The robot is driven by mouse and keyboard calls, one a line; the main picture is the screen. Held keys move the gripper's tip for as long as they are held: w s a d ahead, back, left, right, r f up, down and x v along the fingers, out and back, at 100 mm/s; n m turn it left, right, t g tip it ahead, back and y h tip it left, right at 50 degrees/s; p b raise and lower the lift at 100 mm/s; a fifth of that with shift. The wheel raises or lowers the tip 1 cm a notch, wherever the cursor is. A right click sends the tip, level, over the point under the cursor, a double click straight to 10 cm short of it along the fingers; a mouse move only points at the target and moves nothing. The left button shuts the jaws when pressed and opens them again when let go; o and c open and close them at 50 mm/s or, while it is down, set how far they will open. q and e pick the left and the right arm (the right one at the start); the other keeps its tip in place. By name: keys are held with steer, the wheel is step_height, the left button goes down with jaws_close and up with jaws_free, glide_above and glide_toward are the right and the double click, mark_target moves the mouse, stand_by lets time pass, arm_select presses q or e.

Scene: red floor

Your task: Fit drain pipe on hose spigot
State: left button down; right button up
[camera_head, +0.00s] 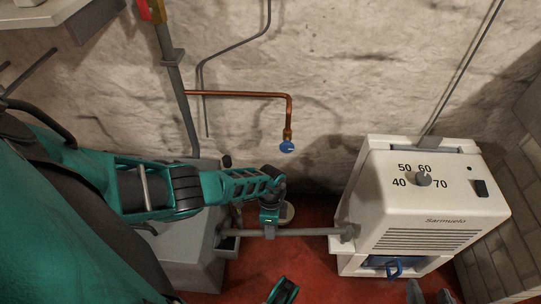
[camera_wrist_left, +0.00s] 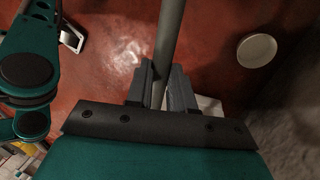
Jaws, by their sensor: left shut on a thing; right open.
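The grey drain pipe (camera_head: 310,232) lies roughly level between a grey box on the left and the white dehumidifier-like machine (camera_head: 420,212) on the right. My left gripper (camera_head: 270,226) is shut on the pipe left of its middle. In the left wrist view the pipe (camera_wrist_left: 171,35) runs up between the grey fingers (camera_wrist_left: 164,88). The pipe's right end meets a grey fitting (camera_head: 349,232), seemingly the hose spigot, low on the machine's left side. I cannot tell whether the pipe is seated on it. My right gripper (camera_head: 430,294) is open at the bottom edge, partly cut off, before the machine.
A grey box (camera_head: 188,262) stands at the left under my left arm. A copper pipe (camera_head: 245,94) with a blue-handled tap (camera_head: 287,146) hangs on the stone wall. A pale round thing (camera_wrist_left: 257,50) lies on the red floor. A blue handle (camera_head: 395,268) sits low on the machine.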

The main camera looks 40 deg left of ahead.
arm_select(q)
steer(key=shift+f, duration=0.1)
arm_select(e)
steer(key=shift+f, duration=0.1)
arm_select(q)
steer(key=shift+f+b, duration=0.35)
steer(key=shift+b, duration=0.05)
arm_select(e)
steer(key=shift+f, duration=0.3)
arm_select(q)
steer(key=shift+f+b, duration=0.65)
steer(key=shift+f, duration=0.05)
arm_select(e)
steer(key=shift+f, duration=0.65)
arm_select(q)
steer(key=shift+f+b, duration=0.4)
steer(key=shift+f, duration=0.55)
arm_select(e)
steer(key=shift+f, duration=0.4)
arm_select(q)
steer(key=c, duration=0.9)
jaws_free()
